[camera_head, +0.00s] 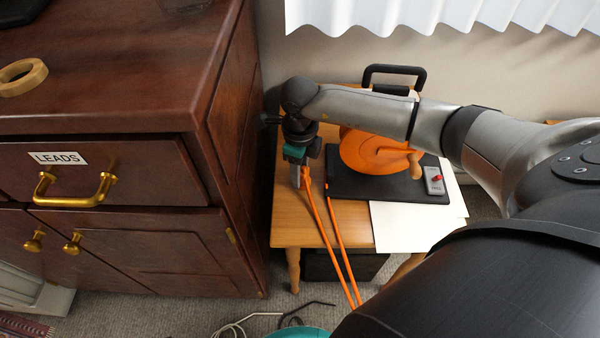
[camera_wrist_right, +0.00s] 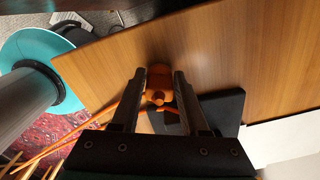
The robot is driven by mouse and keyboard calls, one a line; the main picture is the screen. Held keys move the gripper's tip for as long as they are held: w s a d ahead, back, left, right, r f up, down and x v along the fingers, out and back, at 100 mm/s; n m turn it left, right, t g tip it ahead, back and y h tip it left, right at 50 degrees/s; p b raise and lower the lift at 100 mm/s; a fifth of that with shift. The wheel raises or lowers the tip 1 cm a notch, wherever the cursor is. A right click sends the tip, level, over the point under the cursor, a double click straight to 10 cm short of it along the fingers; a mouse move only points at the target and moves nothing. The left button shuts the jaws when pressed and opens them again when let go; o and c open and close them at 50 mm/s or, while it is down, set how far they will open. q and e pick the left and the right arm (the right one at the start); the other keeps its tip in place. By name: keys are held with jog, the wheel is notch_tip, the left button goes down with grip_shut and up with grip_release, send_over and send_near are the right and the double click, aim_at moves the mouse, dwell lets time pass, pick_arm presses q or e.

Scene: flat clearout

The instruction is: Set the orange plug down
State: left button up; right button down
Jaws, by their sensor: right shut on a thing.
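My right gripper (camera_head: 302,180) is over the left part of the small wooden table (camera_head: 290,232), pointing down. In the right wrist view its two fingers (camera_wrist_right: 164,78) are closed around the orange plug (camera_wrist_right: 158,76). In the head view the plug is mostly hidden by the gripper. An orange cord (camera_head: 326,235) runs from the gripper over the table's front edge towards the floor. I cannot tell whether the plug touches the tabletop. The orange cable reel (camera_head: 365,150) with its wooden crank knob stands on a black base (camera_head: 350,186) right of the gripper. My left gripper is not in view.
A dark wooden cabinet (camera_head: 190,240) labelled LEADS, with brass handles, stands close left of the table. White paper (camera_head: 400,225) lies at the table's right front. A grey box with a red switch (camera_head: 434,180) is on the reel's base. Bare tabletop shows in front of the gripper.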

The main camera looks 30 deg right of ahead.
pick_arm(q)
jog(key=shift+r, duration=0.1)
pick_arm(e)
jog(key=shift+f, duration=0.1)
jog(key=shift+f, duration=0.1)
jog(key=shift+c, duration=2.1)
grip_release()
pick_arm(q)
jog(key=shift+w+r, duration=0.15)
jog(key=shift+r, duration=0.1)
pick_arm(e)
notch_tip(320, 180, up, 11)
jog(key=p, duration=0.4)
pick_arm(q)
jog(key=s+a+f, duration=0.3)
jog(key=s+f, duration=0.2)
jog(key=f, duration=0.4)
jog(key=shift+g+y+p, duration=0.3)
jog(key=shift+p, duration=0.05)
pick_arm(e)
jog(key=shift+r, duration=0.7)
